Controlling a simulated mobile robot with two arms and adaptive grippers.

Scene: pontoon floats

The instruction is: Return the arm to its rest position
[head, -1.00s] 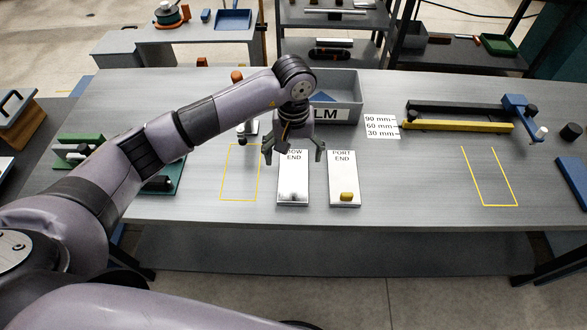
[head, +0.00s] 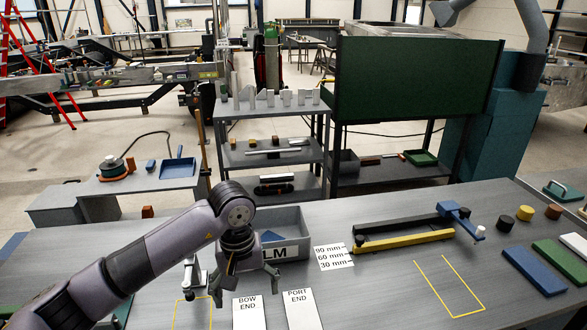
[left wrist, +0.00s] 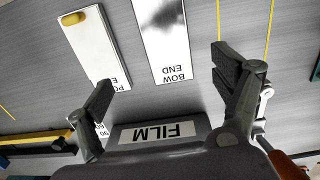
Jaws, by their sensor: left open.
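My left arm reaches in from the left over the grey table (head: 375,305). Its left gripper (head: 243,284) hangs with fingers spread and empty at the far end of the white BOW END plate (head: 249,315). The white PORT END plate (head: 303,312) lies just to its right. In the left wrist view the open fingers (left wrist: 160,82) have nothing between them. That view also shows a yellow piece (left wrist: 73,18) on the PORT END plate and a dark smudge on the BOW END plate. My right gripper is in no view.
A grey FILM bin (head: 285,250) stands right behind the gripper. Yellow outlines (head: 450,288) mark bare table. Shelves (head: 270,155) stand behind.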

